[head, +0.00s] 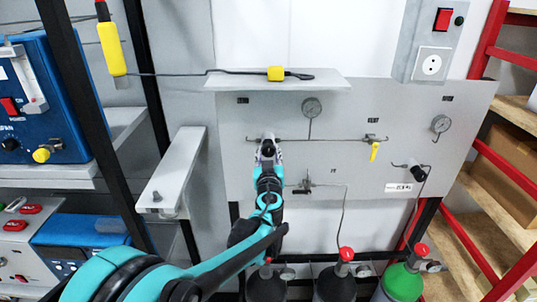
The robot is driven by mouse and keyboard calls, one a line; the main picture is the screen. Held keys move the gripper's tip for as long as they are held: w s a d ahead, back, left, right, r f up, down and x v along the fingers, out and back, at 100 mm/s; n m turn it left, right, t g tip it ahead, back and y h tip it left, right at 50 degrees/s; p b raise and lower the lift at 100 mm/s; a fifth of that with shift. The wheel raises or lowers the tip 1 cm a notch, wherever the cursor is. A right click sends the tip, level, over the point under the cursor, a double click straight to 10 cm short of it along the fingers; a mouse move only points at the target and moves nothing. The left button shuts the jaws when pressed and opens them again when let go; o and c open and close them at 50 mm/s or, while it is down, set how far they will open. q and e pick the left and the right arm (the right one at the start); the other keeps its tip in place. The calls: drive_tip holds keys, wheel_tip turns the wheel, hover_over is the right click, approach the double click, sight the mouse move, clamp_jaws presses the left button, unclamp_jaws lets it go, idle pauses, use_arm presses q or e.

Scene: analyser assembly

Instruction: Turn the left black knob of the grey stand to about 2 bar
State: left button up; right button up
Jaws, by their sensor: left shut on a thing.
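The grey stand (350,185) is an upright panel with thin pipes, valves and two round gauges. My left gripper (268,155) reaches up from below and is shut on the left black knob (268,148) at the panel's left side; fingers cover most of the knob. The left gauge (312,107) sits above and right of it; its needle is too small to read. A right gauge (440,124) and a right black knob (416,172) are at the panel's right side. My right gripper is not in view.
A yellow valve handle (374,151) is right of my gripper. A grey shelf (245,82) juts out above, and a grey bracket (170,175) juts out at left. Gas cylinders with red caps (346,254) stand below. A red rack (475,235) is at right.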

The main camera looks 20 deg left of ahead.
use_arm(q)
drive_tip(key=m, duration=0.3)
drive_tip(key=shift+b, duration=0.4)
drive_tip(key=m, duration=0.4)
drive_tip(key=shift+a+b, duration=0.1)
drive_tip(key=shift+b, duration=0.2)
drive_tip(key=m, duration=0.3)
drive_tip(key=shift+m, duration=0.3)
drive_tip(key=m, duration=0.3)
drive_tip(key=shift+m+b, duration=0.3)
drive_tip(key=shift+b, duration=0.1)
drive_tip(key=m, duration=0.3)
drive_tip(key=shift+s+r+m, duration=0.1)
drive_tip(key=shift+m, duration=0.2)
drive_tip(key=m, duration=0.3)
drive_tip(key=shift+m, duration=0.4)
drive_tip(key=m, duration=0.3)
drive_tip(key=shift+r+b, duration=0.1)
drive_tip(key=shift+b, duration=0.25)
drive_tip(key=shift+m, duration=2.1)
